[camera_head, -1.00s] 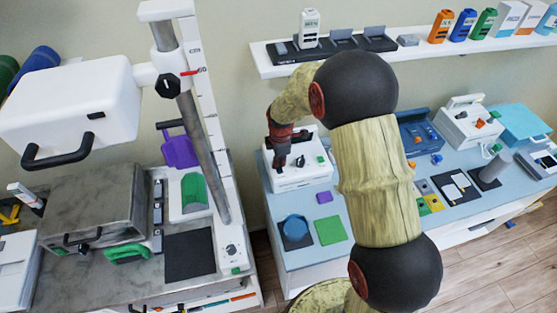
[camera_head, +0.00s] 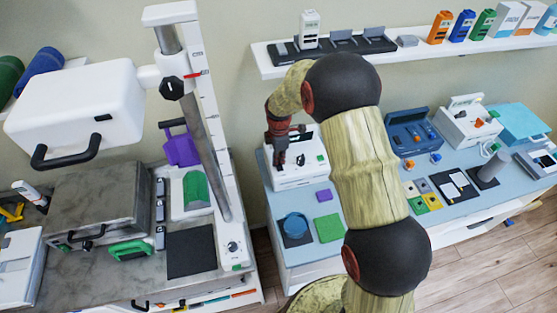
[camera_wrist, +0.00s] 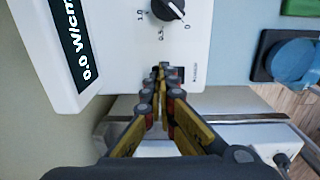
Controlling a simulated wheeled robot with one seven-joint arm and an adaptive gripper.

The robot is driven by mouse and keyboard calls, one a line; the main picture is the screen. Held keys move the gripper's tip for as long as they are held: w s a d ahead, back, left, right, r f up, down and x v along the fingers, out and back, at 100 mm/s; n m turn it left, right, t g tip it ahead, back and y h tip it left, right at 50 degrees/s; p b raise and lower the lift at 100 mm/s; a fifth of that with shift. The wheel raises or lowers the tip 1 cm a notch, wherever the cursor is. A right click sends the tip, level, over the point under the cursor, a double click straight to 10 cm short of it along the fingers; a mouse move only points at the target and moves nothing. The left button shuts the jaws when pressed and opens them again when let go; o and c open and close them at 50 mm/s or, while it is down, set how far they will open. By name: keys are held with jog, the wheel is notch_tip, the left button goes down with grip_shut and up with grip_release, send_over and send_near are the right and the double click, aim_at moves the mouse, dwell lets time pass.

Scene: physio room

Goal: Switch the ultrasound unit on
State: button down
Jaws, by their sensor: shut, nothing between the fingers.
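The ultrasound unit (camera_head: 312,174) is a white box with a dark knob, on the blue-grey counter near the wall. In the wrist view its white front panel (camera_wrist: 115,70) fills the upper left. A dark display (camera_wrist: 72,38) reads "0.0 W/cm", and a black dial (camera_wrist: 168,9) points towards 0. My gripper (camera_head: 278,161) is over the left part of the unit. In the wrist view its closed fingertips (camera_wrist: 160,70) are at the panel's lower edge, beside a small dark switch-like part (camera_wrist: 178,73), partly hidden by them. I cannot tell whether they touch it.
A blue round pot (camera_head: 295,226) on a dark mat, a green pad (camera_head: 329,228) and a purple block (camera_head: 324,195) lie in front of the unit. A white scaled column (camera_head: 215,140) stands to the left. Blue and white cases (camera_head: 412,135) stand to the right. A shelf (camera_head: 400,50) hangs above.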

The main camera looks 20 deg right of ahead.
jog(key=shift+s+f, duration=0.25)
jog(key=shift+f, duration=0.1)
